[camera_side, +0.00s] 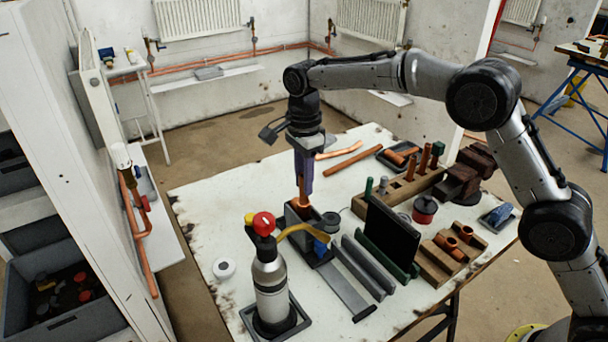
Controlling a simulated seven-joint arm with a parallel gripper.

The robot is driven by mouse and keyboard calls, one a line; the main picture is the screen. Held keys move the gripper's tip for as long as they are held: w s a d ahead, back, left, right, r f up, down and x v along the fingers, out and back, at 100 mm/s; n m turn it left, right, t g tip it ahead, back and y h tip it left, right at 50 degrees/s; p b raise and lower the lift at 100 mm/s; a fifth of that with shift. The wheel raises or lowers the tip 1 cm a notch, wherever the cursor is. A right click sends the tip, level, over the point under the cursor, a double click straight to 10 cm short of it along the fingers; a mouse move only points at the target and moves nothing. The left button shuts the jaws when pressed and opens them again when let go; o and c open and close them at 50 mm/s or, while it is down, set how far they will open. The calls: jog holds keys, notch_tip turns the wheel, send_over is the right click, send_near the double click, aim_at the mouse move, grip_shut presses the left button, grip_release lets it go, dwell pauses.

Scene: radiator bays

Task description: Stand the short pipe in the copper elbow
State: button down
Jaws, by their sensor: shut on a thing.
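My gripper (303,178) points straight down over the middle of the table. Its jaws are shut on the short pipe (302,190), a small upright copper piece showing just below the fingers. Right under it, a dark vise (293,218) stands on the table, with a bit of copper at its top that looks like the copper elbow (304,206). The pipe's lower end is in line with or at this copper. I cannot tell whether it is inside the elbow's mouth or just above it. The vise hides most of the elbow.
A gas bottle torch (270,280) with a yellow nozzle stands close in front of the vise. A wooden rack (393,192) holds upright copper pipes. A dark upright panel (391,232) and grey bars (363,268) lie right of the vise. The table's left part (215,215) is mostly clear.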

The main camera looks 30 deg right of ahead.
jog(key=c, duration=0.6)
grip_release()
jog(key=shift+r, duration=3.5)
